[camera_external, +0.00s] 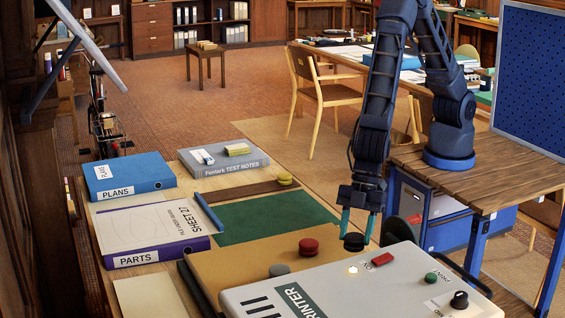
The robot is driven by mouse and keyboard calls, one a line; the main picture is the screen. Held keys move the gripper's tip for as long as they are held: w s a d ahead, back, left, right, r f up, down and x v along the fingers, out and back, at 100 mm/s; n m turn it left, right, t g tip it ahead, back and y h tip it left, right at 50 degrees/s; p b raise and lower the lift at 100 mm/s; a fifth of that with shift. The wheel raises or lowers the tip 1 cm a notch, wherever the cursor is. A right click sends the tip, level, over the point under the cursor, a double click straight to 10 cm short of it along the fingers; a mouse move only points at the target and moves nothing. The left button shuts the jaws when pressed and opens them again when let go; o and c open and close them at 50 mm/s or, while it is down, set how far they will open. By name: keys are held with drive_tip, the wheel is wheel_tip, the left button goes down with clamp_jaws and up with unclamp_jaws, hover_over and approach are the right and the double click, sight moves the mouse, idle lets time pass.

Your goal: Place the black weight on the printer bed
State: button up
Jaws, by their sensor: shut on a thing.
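My gripper (357,233) points down with teal fingers, at the right end of the tan printer bed (236,262). It is shut on the black weight (354,243), a small dark disc between the fingertips. The weight is just behind the printer housing (365,285); I cannot tell whether it touches the surface below. A red weight (308,246) sits on the tan bed to its left. A grey weight (280,270) sits nearer the housing's left corner.
The housing carries a lit lamp (353,269), a red switch, a green button and a black knob (459,299). Binders lie at the left: blue (130,170), purple (150,230) and grey (223,157). A green mat (262,217) and yellow disc (284,180) lie behind the bed.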

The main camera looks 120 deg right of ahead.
drive_tip(key=shift+f, duration=3.05)
drive_tip(key=shift+f, duration=0.1)
drive_tip(key=o, duration=1.3)
drive_tip(key=shift+o, duration=0.2)
drive_tip(key=v, duration=1.2)
drive_tip(key=shift+s, duration=0.1)
